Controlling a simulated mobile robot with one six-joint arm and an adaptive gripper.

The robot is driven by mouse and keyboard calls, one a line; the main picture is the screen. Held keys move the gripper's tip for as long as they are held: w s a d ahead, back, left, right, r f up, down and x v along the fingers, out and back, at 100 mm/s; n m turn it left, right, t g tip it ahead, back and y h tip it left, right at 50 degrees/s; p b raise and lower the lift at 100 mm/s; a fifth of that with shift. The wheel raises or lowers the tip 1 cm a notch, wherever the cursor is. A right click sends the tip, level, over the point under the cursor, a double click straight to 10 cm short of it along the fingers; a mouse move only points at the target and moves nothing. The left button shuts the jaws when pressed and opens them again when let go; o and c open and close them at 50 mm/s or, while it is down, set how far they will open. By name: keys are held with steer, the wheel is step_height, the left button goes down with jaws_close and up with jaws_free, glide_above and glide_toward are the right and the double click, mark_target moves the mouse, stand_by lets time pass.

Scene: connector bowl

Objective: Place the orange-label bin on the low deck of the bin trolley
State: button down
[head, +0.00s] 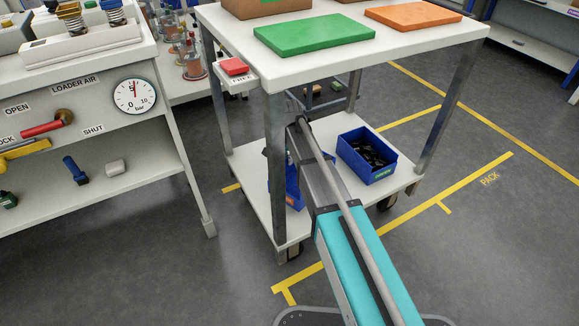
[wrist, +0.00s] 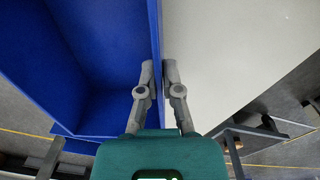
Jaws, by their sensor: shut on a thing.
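The bin trolley (head: 470,30) has a white top and a white low deck (head: 335,205). A blue bin (head: 292,187) at the left of the low deck is partly hidden by a trolley leg and my arm. In the wrist view my gripper (wrist: 158,70) is shut on one wall of a blue bin (wrist: 85,60), apparently this one, with a finger on each side. The inside that shows looks empty. A white surface lies beyond the wall. I cannot tell whether the bin rests on the deck. The head view hides my gripper.
Another blue bin (head: 367,158), holding black parts, stands on the low deck at the right. A green panel (head: 314,33) and an orange panel (head: 413,15) lie on the trolley top. A bench with a gauge (head: 136,95) stands at left. Trolley legs flank my arm.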

mark_target(289, 173)
steer(key=shift+f+b, duration=1.1)
steer(key=shift+f, duration=0.3)
steer(key=shift+f, duration=0.25)
steer(key=c, duration=0.8)
jaws_free()
steer(key=shift+r, duration=0.1)
steer(key=shift+r, duration=0.2)
step_height(289, 173, up, 12)
steer(key=p, duration=1.2)
steer(key=shift+w+a, duration=0.1)
